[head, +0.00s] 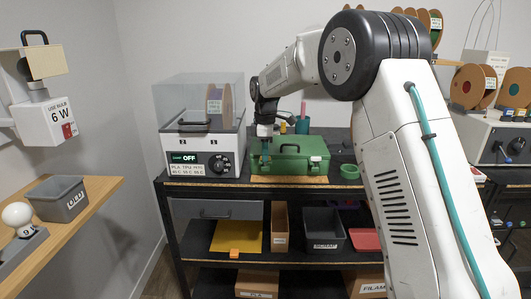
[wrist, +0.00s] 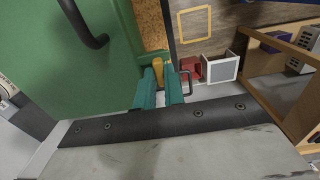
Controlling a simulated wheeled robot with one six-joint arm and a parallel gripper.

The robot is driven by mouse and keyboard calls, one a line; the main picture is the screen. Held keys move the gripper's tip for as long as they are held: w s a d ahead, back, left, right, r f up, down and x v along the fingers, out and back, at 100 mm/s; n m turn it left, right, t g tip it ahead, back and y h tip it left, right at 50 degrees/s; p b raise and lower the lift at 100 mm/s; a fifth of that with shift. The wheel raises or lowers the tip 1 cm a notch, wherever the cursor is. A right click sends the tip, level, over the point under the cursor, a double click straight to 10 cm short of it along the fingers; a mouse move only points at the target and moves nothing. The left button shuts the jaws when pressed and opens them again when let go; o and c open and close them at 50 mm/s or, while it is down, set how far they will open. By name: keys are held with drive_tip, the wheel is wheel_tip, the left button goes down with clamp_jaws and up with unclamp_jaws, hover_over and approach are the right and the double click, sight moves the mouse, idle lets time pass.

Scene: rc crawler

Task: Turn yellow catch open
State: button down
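The green case (head: 303,153) with a dark handle sits on a cork mat on the workbench, its lid down. In the wrist view the green case (wrist: 75,95) fills the left side, and the yellow catch (wrist: 158,70) shows at its edge. My gripper (head: 266,158) reaches down at the case's left front. In the wrist view, my gripper (wrist: 161,82) has its two teal fingers slightly apart, one on each side of the yellow catch. Whether they press on it I cannot tell. In the head view the catch is hidden or too small to make out.
A grey machine with a clear cover (head: 200,130) stands close left of the case. A green ring (head: 350,171) lies to its right. Bins, including a dark scrap bin (head: 323,229), fill the shelf below. A wooden shelf (head: 75,225) is at far left.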

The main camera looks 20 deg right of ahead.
drive_tip(key=shift+m, duration=0.4)
drive_tip(key=m, duration=0.3)
drive_tip(key=shift+m, duration=0.4)
drive_tip(key=m, duration=0.5)
drive_tip(key=shift+r, duration=0.1)
drive_tip(key=m, duration=0.4)
drive_tip(key=shift+m, duration=2.1)
drive_tip(key=c, duration=1.8)
unclamp_jaws()
drive_tip(key=shift+o, duration=0.2)
